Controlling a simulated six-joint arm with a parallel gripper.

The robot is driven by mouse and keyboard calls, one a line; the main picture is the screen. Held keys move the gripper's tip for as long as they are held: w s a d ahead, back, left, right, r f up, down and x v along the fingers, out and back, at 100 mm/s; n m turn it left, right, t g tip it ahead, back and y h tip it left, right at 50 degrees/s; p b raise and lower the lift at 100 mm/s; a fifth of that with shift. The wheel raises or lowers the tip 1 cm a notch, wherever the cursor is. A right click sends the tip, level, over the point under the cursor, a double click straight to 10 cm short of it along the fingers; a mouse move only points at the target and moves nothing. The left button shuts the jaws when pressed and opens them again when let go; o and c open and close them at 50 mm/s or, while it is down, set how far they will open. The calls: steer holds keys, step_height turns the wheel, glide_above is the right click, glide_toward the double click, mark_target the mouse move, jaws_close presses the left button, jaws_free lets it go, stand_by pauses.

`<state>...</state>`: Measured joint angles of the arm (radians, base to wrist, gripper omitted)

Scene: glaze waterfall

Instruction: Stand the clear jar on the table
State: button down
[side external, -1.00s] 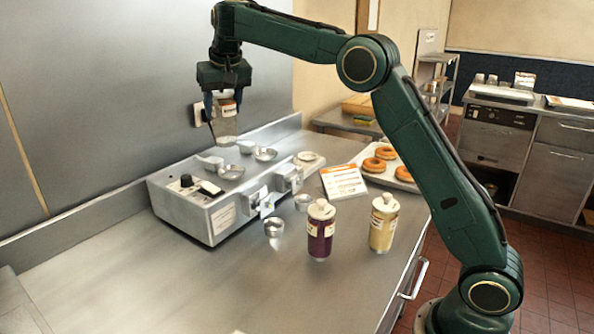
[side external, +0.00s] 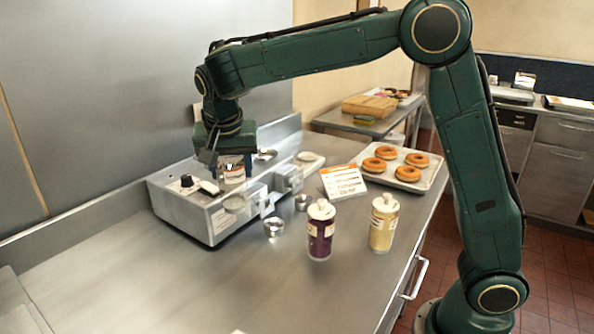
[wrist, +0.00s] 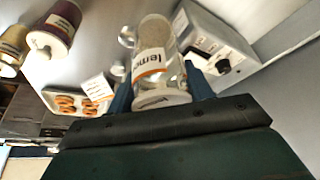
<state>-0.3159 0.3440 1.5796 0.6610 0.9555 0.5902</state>
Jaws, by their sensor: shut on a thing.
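The clear jar (side external: 234,174) has a white label with an orange band and dark lettering. My gripper (side external: 231,163) is shut on it near its upper end and points down. The jar hangs roughly upright, in front of the steel dispenser's top and front in the side view. I cannot tell its exact height, or whether it touches anything. In the wrist view the jar (wrist: 154,58) sits between the two blue fingers (wrist: 158,82), its label partly readable. The steel table (side external: 170,285) has a wide bare area at the front left.
The steel dispenser (side external: 205,225) with small metal cups is close to the jar. A purple bottle (side external: 320,230), a cream bottle (side external: 384,222), loose cup (side external: 273,227) and menu card (side external: 343,181) stand to the right. A doughnut tray (side external: 428,172) lies behind.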

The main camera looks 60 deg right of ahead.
steer(key=s+a+f+m+g, duration=0.1)
steer(key=s+f+m, duration=0.2)
steer(key=s+f, duration=0.4)
steer(key=s, duration=0.7)
steer(key=shift+s+a+m+h, duration=0.15)
steer(key=shift+a+m+h, duration=0.15)
steer(key=shift+a, duration=0.05)
steer(key=shift+f, duration=0.3)
steer(key=shift+f, duration=2.2)
steer(key=c, duration=0.5)
jaws_free()
